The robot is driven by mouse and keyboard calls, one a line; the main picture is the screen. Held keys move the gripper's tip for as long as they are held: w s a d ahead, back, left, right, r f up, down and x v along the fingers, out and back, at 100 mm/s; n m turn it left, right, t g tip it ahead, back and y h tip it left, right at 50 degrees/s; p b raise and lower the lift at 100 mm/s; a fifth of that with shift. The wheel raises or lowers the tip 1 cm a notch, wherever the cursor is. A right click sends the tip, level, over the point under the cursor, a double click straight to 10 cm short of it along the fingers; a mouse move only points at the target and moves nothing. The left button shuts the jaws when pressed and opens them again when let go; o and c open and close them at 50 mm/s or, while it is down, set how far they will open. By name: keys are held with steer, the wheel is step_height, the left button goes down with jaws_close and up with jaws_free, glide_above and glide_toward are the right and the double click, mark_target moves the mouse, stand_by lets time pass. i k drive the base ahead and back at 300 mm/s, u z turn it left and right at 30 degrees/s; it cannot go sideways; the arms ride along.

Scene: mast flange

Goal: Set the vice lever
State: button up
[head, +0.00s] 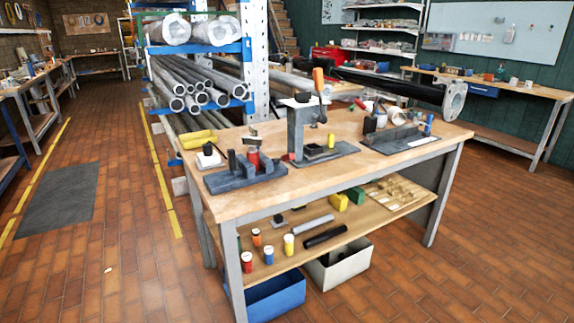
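A workbench (225,203) with a wooden top stands in the middle of the head view. A dark grey block-shaped fixture (240,180), which looks like a vice, sits at its front left with a small red part among its blocks. Behind and right of it stands a grey upright press-like stand (302,130) on a flat base. An orange handle (318,80) sticks up at its top, nearly upright. I cannot tell for sure which of these is the vice lever. My gripper is not in view.
A black tube with a round pale flange (455,101) overhangs the bench's right side. The lower shelf (285,252) holds small parts; a blue bin (277,300) and a grey bin (338,268) stand below. A pipe rack (256,60) is behind. The floor left and front is free.

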mark_target(289, 157)
steer(key=z, duration=0.55)
steer(key=i, duration=2)
steer(key=u, duration=0.4)
